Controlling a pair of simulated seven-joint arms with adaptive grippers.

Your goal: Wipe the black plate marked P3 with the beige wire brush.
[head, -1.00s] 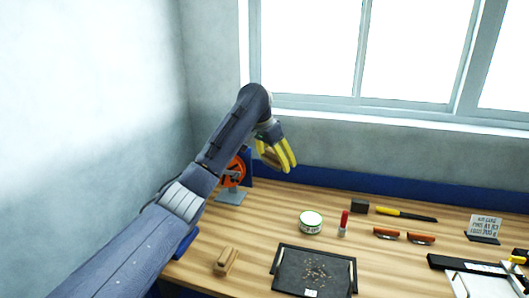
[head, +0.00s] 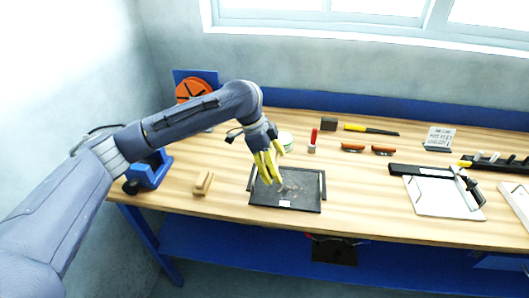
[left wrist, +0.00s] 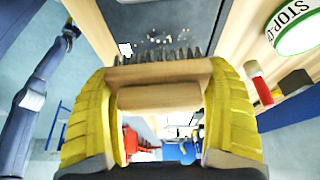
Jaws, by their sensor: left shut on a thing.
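The black plate (head: 305,204) lies on the bench with light specks on it and a white label at its front edge, too small to read. In the left wrist view the dark plate (left wrist: 185,12) shows at the top. My left gripper (head: 268,172), with yellow fingers, is over the plate. It is shut on the beige wire brush (left wrist: 160,74), whose dark bristles point toward the plate. In the head view the fingers mostly hide the brush; contact with the plate is unclear. At the left of the left wrist view, my right gripper (left wrist: 68,34) appears small and its jaws are unclear.
A beige block (head: 203,183) lies left of the plate. A round green-and-white tin (head: 286,140) and a red-topped bottle (head: 313,140) stand behind it.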

